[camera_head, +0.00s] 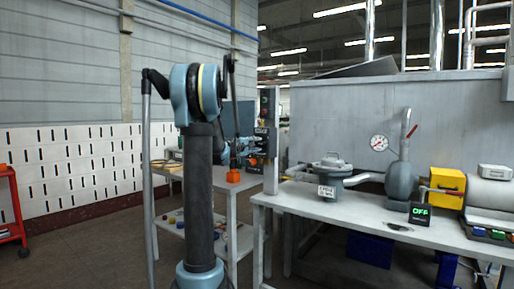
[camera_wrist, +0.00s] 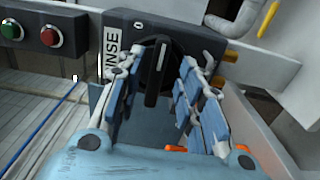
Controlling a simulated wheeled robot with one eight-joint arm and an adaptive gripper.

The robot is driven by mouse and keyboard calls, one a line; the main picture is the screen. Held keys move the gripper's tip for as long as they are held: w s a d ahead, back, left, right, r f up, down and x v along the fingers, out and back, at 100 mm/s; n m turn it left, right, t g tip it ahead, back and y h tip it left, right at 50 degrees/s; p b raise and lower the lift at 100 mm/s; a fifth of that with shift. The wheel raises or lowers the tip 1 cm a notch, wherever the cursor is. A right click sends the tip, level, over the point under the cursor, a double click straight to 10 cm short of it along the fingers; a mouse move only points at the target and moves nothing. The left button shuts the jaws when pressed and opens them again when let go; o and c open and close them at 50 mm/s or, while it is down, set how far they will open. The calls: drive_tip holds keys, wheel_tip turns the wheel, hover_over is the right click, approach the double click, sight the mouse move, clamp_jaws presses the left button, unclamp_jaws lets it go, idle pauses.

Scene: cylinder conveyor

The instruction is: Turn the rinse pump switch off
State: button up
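The rinse pump switch shows in the wrist view as a black rotary knob (camera_wrist: 155,75) on a dark box (camera_wrist: 190,32). The box has a white label (camera_wrist: 111,50), partly hidden, reading "INSE". A "0" mark sits above and left of the knob. The knob's grip stands near upright in the picture, with a pale line near its top. My gripper (camera_wrist: 161,68) is open, with its blue-padded fingers on either side of the knob and gaps visible between. Whether a fingertip touches the box is unclear. In the head view my arm partly hides the switch area.
A green button (camera_wrist: 11,29) and a red button (camera_wrist: 49,36) sit on a panel left of the switch. In the head view, a bench (camera_head: 345,207) at right carries a pump-like fitting (camera_head: 401,182), a gauge (camera_head: 379,143) and a display (camera_head: 420,212) reading "OFF".

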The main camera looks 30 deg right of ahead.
drive_tip(key=v, duration=0.8)
drive_tip(key=shift+a, duration=0.25)
drive_tip(key=shift+f, duration=0.1)
drive_tip(key=s+a+f+m+g+y, duration=0.2)
drive_tip(key=s+a+f+y, duration=0.6)
drive_tip(key=s+a+f, duration=0.8)
drive_tip(key=s+a+f+m+g+y, duration=0.2)
drive_tip(key=s+a+f+y, duration=0.6)
drive_tip(key=s+a+f, duration=0.9)
drive_tip(key=s+a, duration=0.3)
drive_tip(key=a, duration=0.5)
drive_tip(key=shift+s+a+f+g+y, duration=0.3)
drive_tip(key=shift+f+g, duration=0.05)
drive_tip(key=shift+g, duration=0.05)
drive_tip(key=shift+w+f, duration=0.2)
drive_tip(key=shift+w, duration=0.25)
